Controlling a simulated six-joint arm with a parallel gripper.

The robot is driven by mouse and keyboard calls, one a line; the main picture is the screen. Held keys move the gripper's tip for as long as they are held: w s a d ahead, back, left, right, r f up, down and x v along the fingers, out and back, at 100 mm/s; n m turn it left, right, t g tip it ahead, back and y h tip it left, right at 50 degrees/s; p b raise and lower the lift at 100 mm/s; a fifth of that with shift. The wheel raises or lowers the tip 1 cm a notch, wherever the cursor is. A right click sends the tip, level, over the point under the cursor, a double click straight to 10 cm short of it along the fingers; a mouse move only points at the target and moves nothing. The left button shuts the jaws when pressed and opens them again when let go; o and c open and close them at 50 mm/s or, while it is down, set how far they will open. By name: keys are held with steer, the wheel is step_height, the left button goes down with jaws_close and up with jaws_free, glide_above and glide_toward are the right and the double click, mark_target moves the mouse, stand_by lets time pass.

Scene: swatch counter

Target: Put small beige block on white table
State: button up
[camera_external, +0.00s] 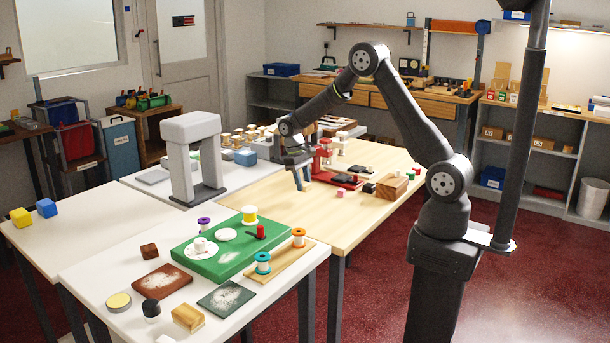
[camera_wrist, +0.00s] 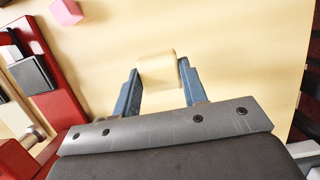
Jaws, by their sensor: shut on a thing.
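The small beige block (camera_wrist: 158,70) sits between the two blue fingers of my gripper (camera_wrist: 160,84) in the wrist view. My gripper is shut on it. In the external view my gripper (camera_external: 300,180) points down over the light wooden table (camera_external: 262,206); I cannot make out the block there. The white table (camera_external: 95,272) stands at the front left of the picture, with more white tabletop (camera_external: 140,207) behind it. My gripper is to the right of and behind the front white part.
A grey arch (camera_external: 186,150) stands behind. Beside my gripper is a red stand (camera_external: 325,176); it also shows in the wrist view (camera_wrist: 62,88).

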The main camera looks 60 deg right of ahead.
steer(key=s+d+r, duration=0.4)
steer(key=s+d, duration=0.3)
steer(key=d, duration=0.2)
steer(key=s+d+r, duration=0.3)
steer(key=s+d, duration=0.3)
steer(key=d, duration=0.3)
glide_above(333, 193)
steer(key=w, duration=0.1)
step_height(333, 193, down, 6)
steer(key=shift+a+f, duration=0.15)
steer(key=shift+f, duration=2)
steer(key=shift+f, duration=0.1)
steer(key=o, duration=0.7)
steer(key=shift+f, duration=0.1)
steer(key=shift+c, duration=0.2)
steer(key=o, duration=0.4)
